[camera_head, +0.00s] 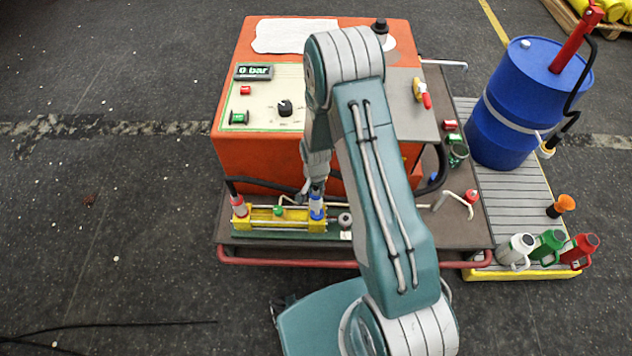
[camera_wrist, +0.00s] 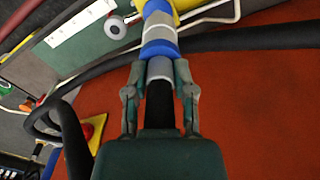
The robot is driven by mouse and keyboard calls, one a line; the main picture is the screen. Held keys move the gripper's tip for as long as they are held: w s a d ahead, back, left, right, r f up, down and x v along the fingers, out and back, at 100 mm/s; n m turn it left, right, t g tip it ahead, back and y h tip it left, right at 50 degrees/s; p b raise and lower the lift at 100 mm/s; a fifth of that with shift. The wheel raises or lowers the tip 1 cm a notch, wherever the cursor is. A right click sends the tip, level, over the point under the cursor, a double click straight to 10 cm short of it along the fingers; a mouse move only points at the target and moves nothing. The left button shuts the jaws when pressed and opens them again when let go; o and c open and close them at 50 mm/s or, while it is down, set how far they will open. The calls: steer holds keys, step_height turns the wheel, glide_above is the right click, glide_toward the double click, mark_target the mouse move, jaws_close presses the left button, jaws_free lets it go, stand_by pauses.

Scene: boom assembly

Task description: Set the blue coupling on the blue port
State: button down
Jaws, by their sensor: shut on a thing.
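My gripper (camera_wrist: 160,72) is shut on the blue coupling (camera_wrist: 160,48), with a finger on each side of its grey rear end. A black hose runs back from the coupling between the fingers. The blue port (camera_wrist: 157,7) lies straight ahead, in line with the coupling, by the yellow block. A light grey band shows between the two blue parts; I cannot tell how deeply they are joined. In the head view the blue coupling (camera_head: 317,207) stands upright at the right end of the yellow block (camera_head: 268,221). My gripper (camera_head: 316,187) is above it, partly hidden by my arm.
A red coupling (camera_head: 239,206) stands at the block's left end, and a green-topped part (camera_head: 278,210) between. The orange cabinet (camera_head: 230,158) rises close behind. A black hose (camera_wrist: 220,41) crosses near my gripper. A red rail (camera_head: 290,263) edges the front.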

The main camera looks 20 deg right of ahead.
mark_target(317, 196)
steer(key=f, duration=0.3)
steer(key=shift+d+f, duration=0.2)
steer(key=shift+d, duration=0.15)
steer(key=shift+f, duration=0.4)
steer(key=shift+a, duration=0.15)
stand_by(0.6)
steer(key=shift+f, duration=0.6)
steer(key=c, duration=0.7)
jaws_free()
